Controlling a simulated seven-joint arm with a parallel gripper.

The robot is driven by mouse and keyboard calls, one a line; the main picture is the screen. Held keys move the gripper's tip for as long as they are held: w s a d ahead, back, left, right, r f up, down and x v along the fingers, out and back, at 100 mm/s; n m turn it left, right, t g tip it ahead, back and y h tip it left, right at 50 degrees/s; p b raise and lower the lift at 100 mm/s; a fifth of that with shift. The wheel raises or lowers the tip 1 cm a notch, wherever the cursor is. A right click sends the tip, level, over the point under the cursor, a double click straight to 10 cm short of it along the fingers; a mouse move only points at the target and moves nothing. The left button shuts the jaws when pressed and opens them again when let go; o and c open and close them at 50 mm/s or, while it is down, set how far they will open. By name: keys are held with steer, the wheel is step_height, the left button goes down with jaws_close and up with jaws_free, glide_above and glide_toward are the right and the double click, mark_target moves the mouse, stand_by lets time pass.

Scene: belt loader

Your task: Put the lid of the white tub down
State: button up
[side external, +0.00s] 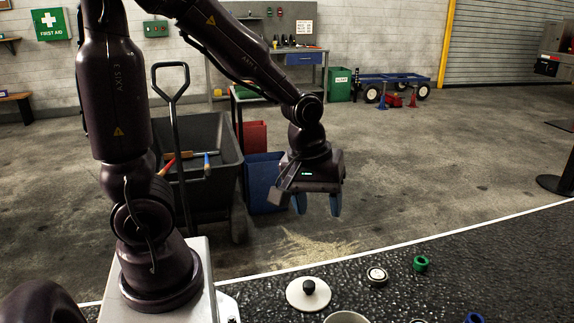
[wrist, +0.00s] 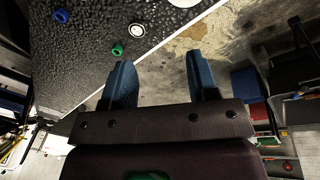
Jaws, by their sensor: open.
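A white round lid (side external: 300,301) with a black knob lies on the dark speckled surface, near the bottom of the side view. The pale rim of what looks like the white tub (side external: 346,316) shows just right of it, cut off by the picture's edge. My gripper (side external: 318,206) is open and empty, with blue fingers pointing down, in the air above and beyond the lid. The open fingers also show in the wrist view (wrist: 160,62), with nothing between them. A white edge (wrist: 180,3) at the top of the wrist view may be the lid; I cannot tell.
A small white round piece (side external: 377,275), a green ring (side external: 420,263) and a blue ring (side external: 474,318) lie on the dark surface (side external: 480,260). A dark cart (side external: 200,165) and a blue bin (side external: 262,185) stand on the floor behind.

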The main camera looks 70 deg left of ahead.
steer(key=s+d+r+m+t, duration=0.3)
steer(key=s+r+m, duration=0.4)
steer(key=r+m, duration=0.4)
steer(key=shift+d+r, duration=0.15)
steer(key=shift+r, duration=0.2)
